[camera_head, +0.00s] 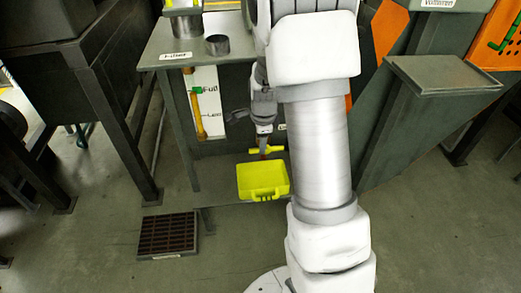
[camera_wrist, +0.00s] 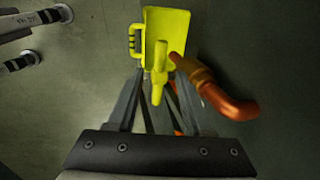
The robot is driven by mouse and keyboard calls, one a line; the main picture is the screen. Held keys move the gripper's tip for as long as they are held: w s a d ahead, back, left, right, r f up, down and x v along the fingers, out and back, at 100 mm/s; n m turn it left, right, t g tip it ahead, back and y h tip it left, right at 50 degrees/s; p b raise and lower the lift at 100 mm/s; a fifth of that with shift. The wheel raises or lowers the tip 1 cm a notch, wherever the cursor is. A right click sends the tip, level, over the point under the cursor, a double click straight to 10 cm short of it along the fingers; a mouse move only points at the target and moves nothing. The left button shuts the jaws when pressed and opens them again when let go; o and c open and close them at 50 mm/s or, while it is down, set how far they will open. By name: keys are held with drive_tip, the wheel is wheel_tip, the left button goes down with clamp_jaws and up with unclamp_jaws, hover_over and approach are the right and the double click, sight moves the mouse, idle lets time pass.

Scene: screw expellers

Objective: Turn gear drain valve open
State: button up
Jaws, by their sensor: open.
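The yellow gear drain valve handle (camera_head: 276,150) is low under the table, just above and behind a yellow catch tray. In the wrist view the yellow handle (camera_wrist: 159,72) shows ahead of my gripper, beside an orange-brown pipe (camera_wrist: 212,92). My gripper (camera_wrist: 158,100) is open, and its fingers lie on either side of the near end of the handle. I cannot tell whether they touch it. In the head view my gripper (camera_head: 264,146) points down at the handle, and its fingertips are small and hard to make out.
The yellow tray (camera_head: 263,195) stands low below the valve. The table (camera_head: 160,48) bears metal cups and overhangs my gripper. A gauge marked Full (camera_head: 200,100) is left of my wrist. A floor grate (camera_head: 168,235) lies at left. Dark machines stand on both sides.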

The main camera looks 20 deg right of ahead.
drive_tip(key=shift+b+x, duration=0.35)
drive_tip(key=shift+x, duration=1.3)
clamp_jaws()
